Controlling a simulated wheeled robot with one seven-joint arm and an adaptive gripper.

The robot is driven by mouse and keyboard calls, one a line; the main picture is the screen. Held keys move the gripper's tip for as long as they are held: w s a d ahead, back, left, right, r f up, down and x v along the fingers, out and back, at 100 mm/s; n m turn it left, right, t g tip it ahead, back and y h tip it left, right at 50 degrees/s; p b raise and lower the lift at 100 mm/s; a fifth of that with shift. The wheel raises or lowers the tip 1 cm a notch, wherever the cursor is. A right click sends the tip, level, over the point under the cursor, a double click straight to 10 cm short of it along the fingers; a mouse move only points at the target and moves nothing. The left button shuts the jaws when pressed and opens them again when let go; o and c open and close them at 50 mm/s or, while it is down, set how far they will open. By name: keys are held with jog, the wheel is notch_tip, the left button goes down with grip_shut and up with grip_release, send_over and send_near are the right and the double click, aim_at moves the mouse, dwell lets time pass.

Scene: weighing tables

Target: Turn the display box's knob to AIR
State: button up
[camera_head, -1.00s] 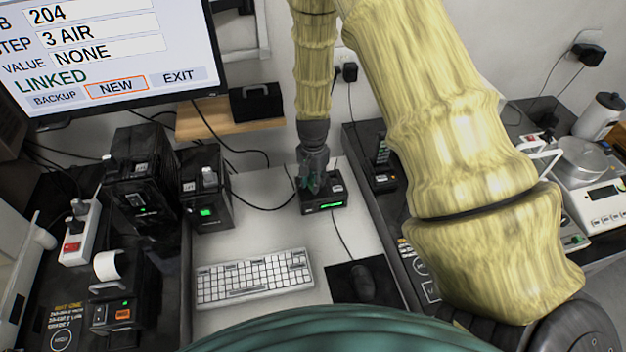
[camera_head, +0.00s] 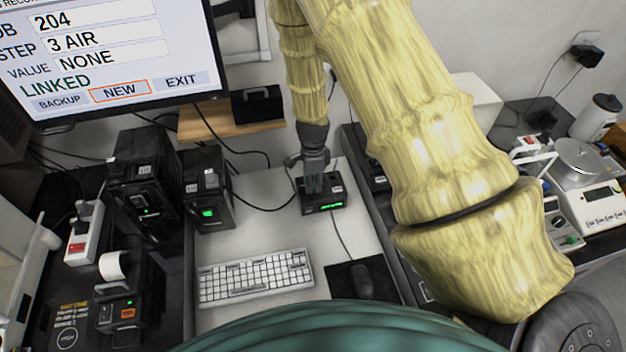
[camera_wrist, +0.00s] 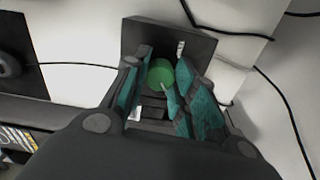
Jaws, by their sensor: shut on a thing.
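The display box (camera_head: 334,201), small and black with a lit green readout, stands on the white desk behind the keyboard. My gripper (camera_head: 313,190) points down at its top. In the wrist view the box (camera_wrist: 205,43) lies beneath my fingers, and its round green knob (camera_wrist: 160,73) sits between the teal finger pads (camera_wrist: 157,92). My gripper is shut on the knob. The knob's labels are not readable, so its setting cannot be told. The monitor (camera_head: 110,50) reads job 204, step 3 AIR, value NONE, LINKED.
A keyboard (camera_head: 256,278) and a mouse (camera_head: 362,281) lie in front of the box. Black units with green lights (camera_head: 207,190) stand to its left. A balance (camera_head: 590,195) is at the far right. Cables run beside the box.

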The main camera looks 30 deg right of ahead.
jog(key=shift+a+m, duration=0.1)
jog(key=shift+m, duration=0.3)
jog(key=o, duration=1)
jog(key=shift+o, duration=0.2)
notch_tip(320, 180, up, 12)
dwell(0.6)
